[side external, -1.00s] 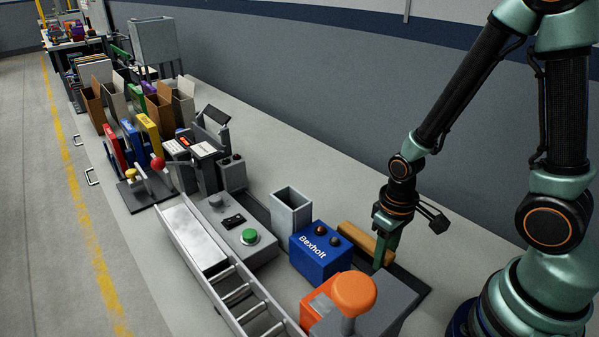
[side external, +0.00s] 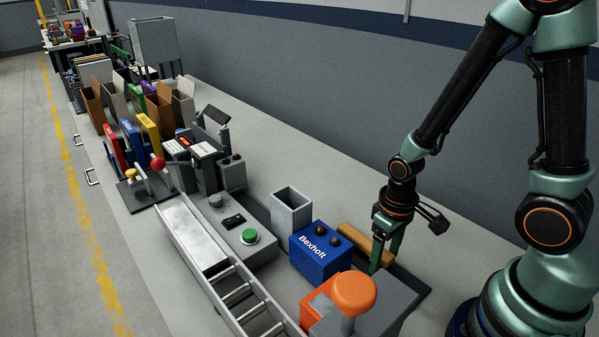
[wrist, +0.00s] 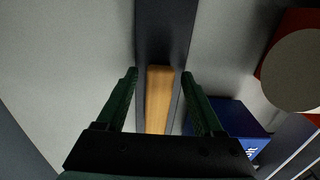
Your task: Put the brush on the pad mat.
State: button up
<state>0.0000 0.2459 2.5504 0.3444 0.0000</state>
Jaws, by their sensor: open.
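The brush shows as a long tan wooden block (side external: 356,239) lying behind the blue box in the side view; no bristles are visible. In the wrist view the brush (wrist: 158,98) lies lengthwise between the two fingers of my gripper (wrist: 160,74), with a gap on each side. My gripper (side external: 384,259) is open and low over the brush's right end in the side view. A dark flat strip (wrist: 165,25) runs under and beyond the brush; I cannot tell whether it is the pad mat. No other mat is clear.
A blue Bexholt box (side external: 313,254) stands close beside the brush. An orange mushroom-topped block (side external: 354,291) is nearer the camera. A grey open bin (side external: 291,210) and a control box with a green button (side external: 245,243) stand to the left. Bare bench (side external: 300,175) lies toward the wall.

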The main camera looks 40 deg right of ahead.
jog(key=w+r+t, duration=0.3)
jog(key=r+t, duration=0.2)
jog(key=r, duration=1.8)
jog(key=shift+w+t, duration=0.2)
jog(key=shift+t, duration=0.1)
jog(key=shift+o, duration=0.2)
jog(key=shift+r, duration=0.1)
